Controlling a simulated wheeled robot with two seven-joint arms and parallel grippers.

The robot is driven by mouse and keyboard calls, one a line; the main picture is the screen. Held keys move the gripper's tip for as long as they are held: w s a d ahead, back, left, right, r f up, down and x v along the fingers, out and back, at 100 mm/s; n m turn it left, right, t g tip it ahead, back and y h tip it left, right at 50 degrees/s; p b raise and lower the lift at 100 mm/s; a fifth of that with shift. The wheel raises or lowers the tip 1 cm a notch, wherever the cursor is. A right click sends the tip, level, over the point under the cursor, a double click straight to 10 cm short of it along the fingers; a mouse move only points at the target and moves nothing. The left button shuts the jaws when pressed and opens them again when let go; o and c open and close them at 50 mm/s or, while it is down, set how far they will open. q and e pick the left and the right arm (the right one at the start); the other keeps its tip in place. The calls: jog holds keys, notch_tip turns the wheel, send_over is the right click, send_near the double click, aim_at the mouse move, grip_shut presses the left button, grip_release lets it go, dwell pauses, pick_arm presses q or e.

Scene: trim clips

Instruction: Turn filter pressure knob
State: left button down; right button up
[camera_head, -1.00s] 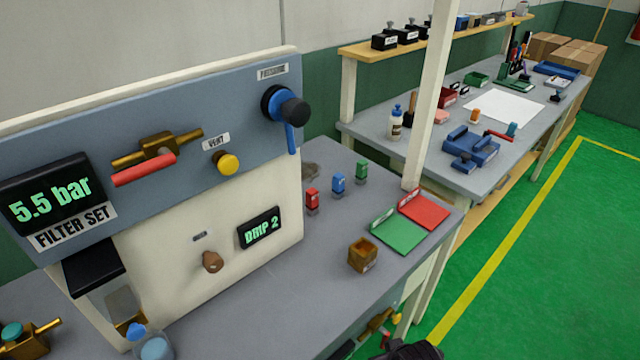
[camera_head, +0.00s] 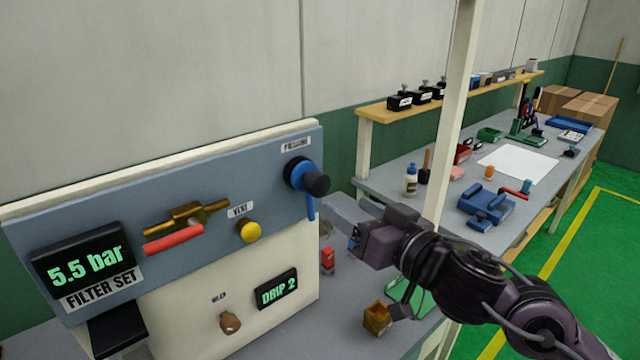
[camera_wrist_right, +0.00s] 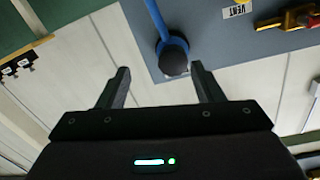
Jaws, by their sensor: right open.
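The filter pressure knob is a blue dial with a black ball handle (camera_head: 316,183) and a blue lever hanging down, at the upper right of the blue-grey panel (camera_head: 110,225). My right gripper (camera_head: 337,212) is just right of and slightly below the knob, apart from it. In the right wrist view the black ball (camera_wrist_right: 173,60) shows beyond and between the two open fingers (camera_wrist_right: 160,85), with nothing in the jaws. The black display (camera_head: 85,267) reads 5.5 bar, FILTER SET. My left gripper is not in view.
A yellow VENT button (camera_head: 249,231), a brass valve with a red handle (camera_head: 174,240) and a DRIP 2 display (camera_head: 277,289) are on the machine.

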aim_at(323, 187)
jog(key=shift+n+y, duration=0.3)
jog(key=shift+y, duration=0.2)
jog(key=x, duration=0.2)
jog(key=r+p+x, duration=0.1)
jog(key=x, duration=0.2)
jog(key=a+p+x, duration=0.1)
jog(key=x, duration=0.1)
jog(key=shift+a+r, duration=0.15)
jog(key=shift+r, duration=0.15)
jog(key=c, duration=1)
jog(key=shift+o, duration=0.2)
